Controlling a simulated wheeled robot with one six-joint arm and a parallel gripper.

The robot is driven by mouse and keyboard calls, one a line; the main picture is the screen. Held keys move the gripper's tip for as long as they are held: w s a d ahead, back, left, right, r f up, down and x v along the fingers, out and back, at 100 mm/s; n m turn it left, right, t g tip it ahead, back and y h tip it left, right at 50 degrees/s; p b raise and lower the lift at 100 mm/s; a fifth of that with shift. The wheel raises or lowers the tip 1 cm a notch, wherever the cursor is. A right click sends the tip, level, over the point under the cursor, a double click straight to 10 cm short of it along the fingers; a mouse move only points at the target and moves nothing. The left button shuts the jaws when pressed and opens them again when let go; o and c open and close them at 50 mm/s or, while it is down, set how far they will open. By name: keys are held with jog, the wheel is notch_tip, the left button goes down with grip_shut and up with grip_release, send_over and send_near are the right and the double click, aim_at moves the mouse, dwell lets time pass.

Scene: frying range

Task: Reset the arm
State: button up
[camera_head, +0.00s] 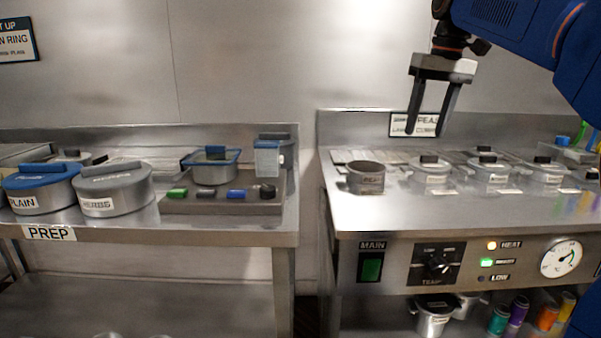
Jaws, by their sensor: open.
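My gripper (429,128) hangs from my blue arm at the upper right, pointing down. Its two dark fingers are apart and nothing is between them. It is in the air above the frying range (460,208), in front of a label on the back panel that it partly hides. An open, dark-rimmed round pot (366,177) stands on the range below and to the left of the gripper.
Several lidded pots, one of them here (432,171), stand along the range. The prep table (180,226) at left holds a blue-lidded pot (40,190), a grey-lidded pot (112,190) and a tray (220,206). A gap separates both counters. The range's front has a dial gauge (561,258).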

jog(key=s+f+t, duration=0.1)
jog(key=s+f, duration=1.4)
jog(key=f, duration=0.2)
jog(key=s+f+m+t+h, duration=0.1)
jog(key=s+f+t, duration=0.1)
jog(key=s+f, duration=1.2)
notch_tip(320, 180, down, 4)
jog(key=shift+s+f, duration=0.1)
jog(key=shift+s, duration=0.25)
